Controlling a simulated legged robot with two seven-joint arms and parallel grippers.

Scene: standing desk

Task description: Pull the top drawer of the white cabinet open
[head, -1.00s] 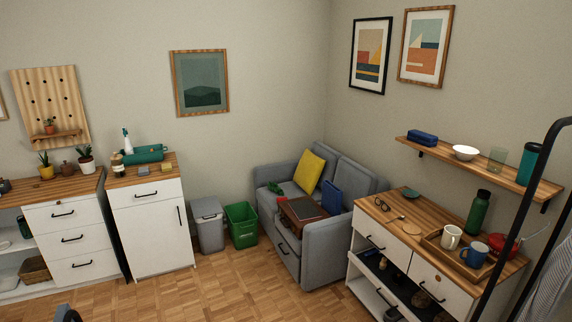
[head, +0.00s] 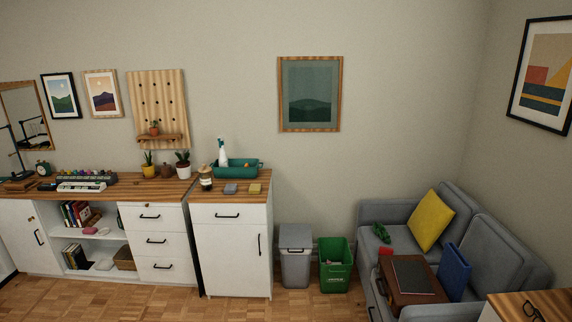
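The white cabinet (head: 231,275) stands against the back wall in the head view, left of the grey bin. Its top drawer (head: 250,214) is closed, with a dark horizontal handle (head: 227,216) on its front. Below it is a door with a dark vertical handle (head: 259,245) near its right edge. A second white unit to its left has a stack of drawers (head: 156,220), also closed. Neither of my grippers is in view.
The cabinet's wooden top holds a green caddy (head: 237,169), a jar (head: 205,178) and small blocks. A grey bin (head: 295,255) and a green bin (head: 335,266) stand to its right, then a grey sofa (head: 490,252). The wooden floor (head: 130,303) in front is clear.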

